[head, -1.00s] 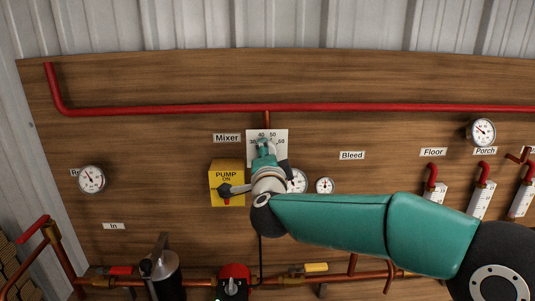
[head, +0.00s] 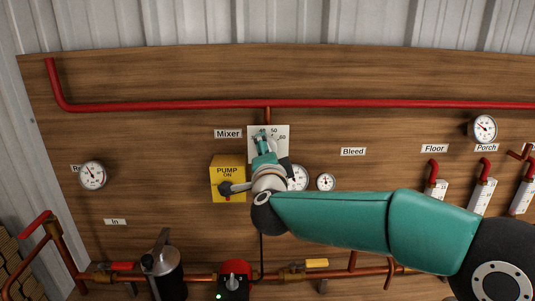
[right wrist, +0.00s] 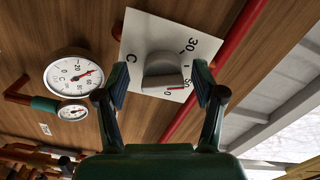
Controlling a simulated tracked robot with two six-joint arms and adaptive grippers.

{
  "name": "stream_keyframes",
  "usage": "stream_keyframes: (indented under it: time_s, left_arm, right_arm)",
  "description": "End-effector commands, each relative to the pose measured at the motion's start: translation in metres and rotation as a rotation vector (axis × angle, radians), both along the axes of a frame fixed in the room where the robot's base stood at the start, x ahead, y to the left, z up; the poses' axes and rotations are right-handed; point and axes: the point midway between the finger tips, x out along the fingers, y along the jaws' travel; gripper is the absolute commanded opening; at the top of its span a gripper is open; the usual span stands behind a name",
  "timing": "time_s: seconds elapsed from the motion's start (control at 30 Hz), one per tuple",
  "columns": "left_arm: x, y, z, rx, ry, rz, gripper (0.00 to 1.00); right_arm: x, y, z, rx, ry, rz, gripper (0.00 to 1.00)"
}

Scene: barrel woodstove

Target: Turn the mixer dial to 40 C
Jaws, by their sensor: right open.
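The mixer dial's white plate (head: 281,150) is on the wooden wall, right of the Mixer label (head: 228,134). My right gripper (head: 264,146) is in front of it and hides the knob in the head view. In the right wrist view the plate (right wrist: 142,35) carries a grey round knob (right wrist: 160,66) with a red mark at its lower right edge. The fingers of my right gripper (right wrist: 161,84) stand open, one on each side of the knob, with gaps visible. The figures near the red mark are partly hidden, so I cannot read the setting. My left gripper is not in view.
A yellow pump box (head: 227,171) sits just left of my right gripper. A round gauge (head: 299,178) and a smaller one (head: 326,182) are to the right; the large gauge also shows in the right wrist view (right wrist: 73,72). A red pipe (head: 180,106) runs above the plate.

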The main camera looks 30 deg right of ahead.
Motion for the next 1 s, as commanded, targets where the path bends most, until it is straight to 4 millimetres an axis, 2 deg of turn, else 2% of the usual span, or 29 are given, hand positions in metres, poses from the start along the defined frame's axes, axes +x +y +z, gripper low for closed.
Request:
stream_keyframes:
  time_s: [0.17, 0.6, 0.77, 1.0]
  left_arm:
    - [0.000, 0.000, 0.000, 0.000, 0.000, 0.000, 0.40]
    - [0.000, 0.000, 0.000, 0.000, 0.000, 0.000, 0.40]
    - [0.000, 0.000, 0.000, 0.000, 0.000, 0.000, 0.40]
    - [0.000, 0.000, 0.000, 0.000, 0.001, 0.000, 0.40]
  right_arm:
    - [-0.018, 0.011, 0.001, -0.001, -0.001, 0.003, 0.69]
    - [-0.087, 0.054, -0.001, 0.002, 0.001, 0.004, 0.69]
    - [-0.098, 0.060, -0.002, 0.001, 0.002, 0.001, 0.69]
    - [-0.101, 0.061, -0.002, 0.001, 0.004, 0.001, 0.69]
